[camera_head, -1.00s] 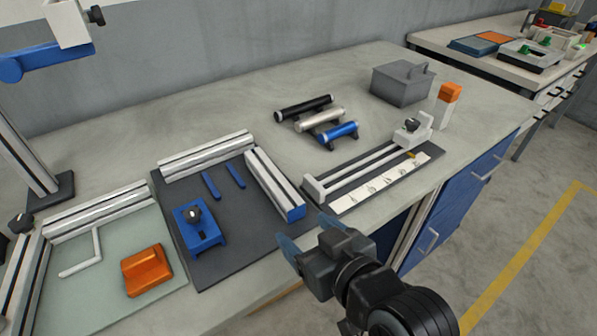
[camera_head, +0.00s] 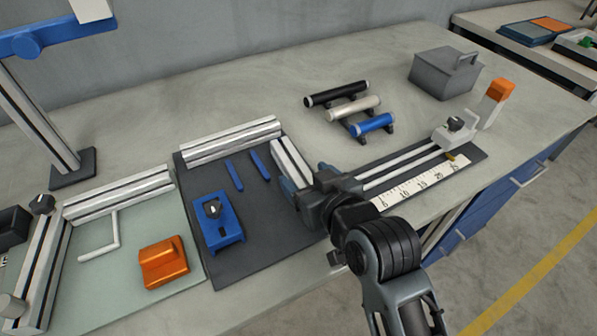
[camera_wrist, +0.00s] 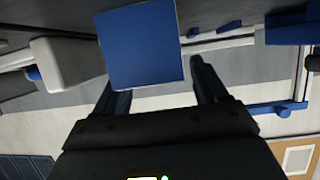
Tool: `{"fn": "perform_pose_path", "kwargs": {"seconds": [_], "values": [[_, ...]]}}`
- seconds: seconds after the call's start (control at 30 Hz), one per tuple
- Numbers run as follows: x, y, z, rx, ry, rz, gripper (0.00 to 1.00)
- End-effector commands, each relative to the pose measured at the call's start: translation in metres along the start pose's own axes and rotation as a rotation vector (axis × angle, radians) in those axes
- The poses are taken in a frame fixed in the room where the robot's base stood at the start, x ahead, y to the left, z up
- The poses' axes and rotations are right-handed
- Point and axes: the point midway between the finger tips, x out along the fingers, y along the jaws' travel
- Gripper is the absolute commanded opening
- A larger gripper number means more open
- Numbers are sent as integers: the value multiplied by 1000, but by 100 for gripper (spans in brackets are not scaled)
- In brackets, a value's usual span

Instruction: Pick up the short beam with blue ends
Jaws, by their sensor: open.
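The short beam with blue ends (camera_head: 290,158) is a silver, slotted bar lying on the right side of the dark mat (camera_head: 262,245). Its near end is hidden behind my gripper (camera_head: 291,192) in the head view. In the wrist view its square blue end face (camera_wrist: 141,45) fills the top middle, close ahead of the fingers. My gripper (camera_wrist: 153,80) is open, with blue-grey fingers spread apart and nothing held. The right finger shows just right of the blue face, and the left finger's tip meets its lower edge in the picture. I cannot tell if they touch.
Another slotted beam (camera_head: 231,142) lies behind, and a blue clamp block (camera_head: 217,220) sits left on the mat. A ruler fixture (camera_head: 425,178) stands close on the right. Three cylinders (camera_head: 352,106) rest on stands behind. An orange block (camera_head: 163,262) lies left.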

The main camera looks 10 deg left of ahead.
Motion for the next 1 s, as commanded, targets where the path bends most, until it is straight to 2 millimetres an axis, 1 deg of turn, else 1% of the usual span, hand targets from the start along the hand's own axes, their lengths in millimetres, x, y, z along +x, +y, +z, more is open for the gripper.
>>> {"fn": "perform_pose_path", "kwargs": {"seconds": [0.03, 0.17, 0.43, 1.0], "values": [[7, 0, -1, -1, 0, 0, 72], [18, 0, -1, -1, 1, 0, 72], [20, 0, 0, 0, 1, 0, 72], [20, 0, 0, 0, 1, 0, 18]]}}
